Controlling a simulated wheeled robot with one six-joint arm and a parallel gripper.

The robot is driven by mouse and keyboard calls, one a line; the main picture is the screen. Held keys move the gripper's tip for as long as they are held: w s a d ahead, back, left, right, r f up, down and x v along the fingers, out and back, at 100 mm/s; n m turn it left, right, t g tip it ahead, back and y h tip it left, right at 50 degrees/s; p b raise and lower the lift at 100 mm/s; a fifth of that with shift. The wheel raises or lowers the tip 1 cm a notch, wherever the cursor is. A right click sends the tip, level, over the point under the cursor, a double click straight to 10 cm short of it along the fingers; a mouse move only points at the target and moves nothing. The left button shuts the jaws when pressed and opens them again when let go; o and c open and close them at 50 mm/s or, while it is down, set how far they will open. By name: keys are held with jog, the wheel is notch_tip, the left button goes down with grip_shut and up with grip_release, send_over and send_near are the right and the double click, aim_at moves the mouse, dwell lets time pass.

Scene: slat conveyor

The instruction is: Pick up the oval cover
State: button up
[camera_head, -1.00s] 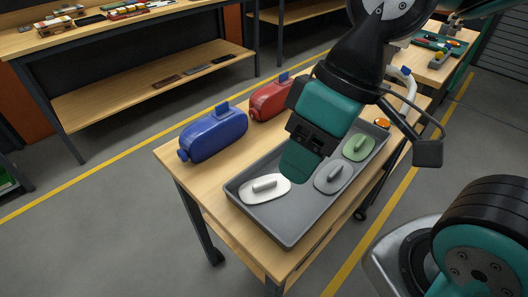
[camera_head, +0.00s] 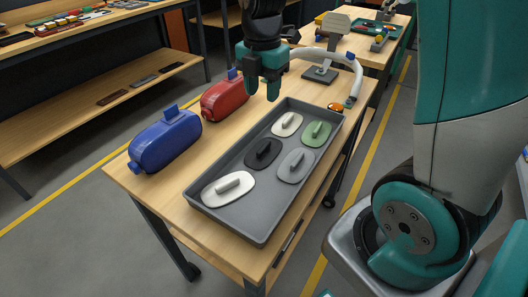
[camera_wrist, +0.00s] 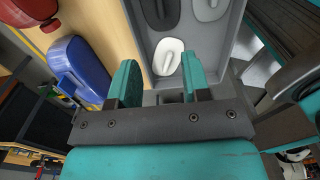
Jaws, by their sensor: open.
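Several handled covers lie flat in a grey tray (camera_head: 210,207). The white cover at the near end (camera_head: 228,188) has a long oval outline; it also shows in the wrist view (camera_wrist: 168,62). A smaller white cover (camera_head: 287,124) at the far end looks oval too, so I cannot tell for certain which is meant. A black cover (camera_head: 263,153), a grey cover (camera_head: 297,166) and a green cover (camera_head: 316,134) lie between and beside them. My gripper (camera_head: 262,93) is open and empty, pointing down above the tray's far left side, apart from all covers.
A blue canister (camera_head: 165,140) and a red canister (camera_head: 224,97) stand left of the tray on the wooden table (camera_head: 130,178). Behind the tray are a stand with a plate (camera_head: 335,25), a pale curved tube (camera_head: 345,62) and an orange button (camera_head: 336,107).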

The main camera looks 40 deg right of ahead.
send_over(264, 146)
jog(key=f, duration=1)
jog(key=shift+s+a+f, duration=0.15)
jog(key=shift+a+f, duration=0.05)
jog(key=shift+a, duration=0.05)
jog(key=shift+d+f, duration=0.15)
jog(key=shift+f, duration=1.35)
jog(key=shift+d+f, duration=0.1)
jog(key=shift+f, duration=1.35)
grip_shut()
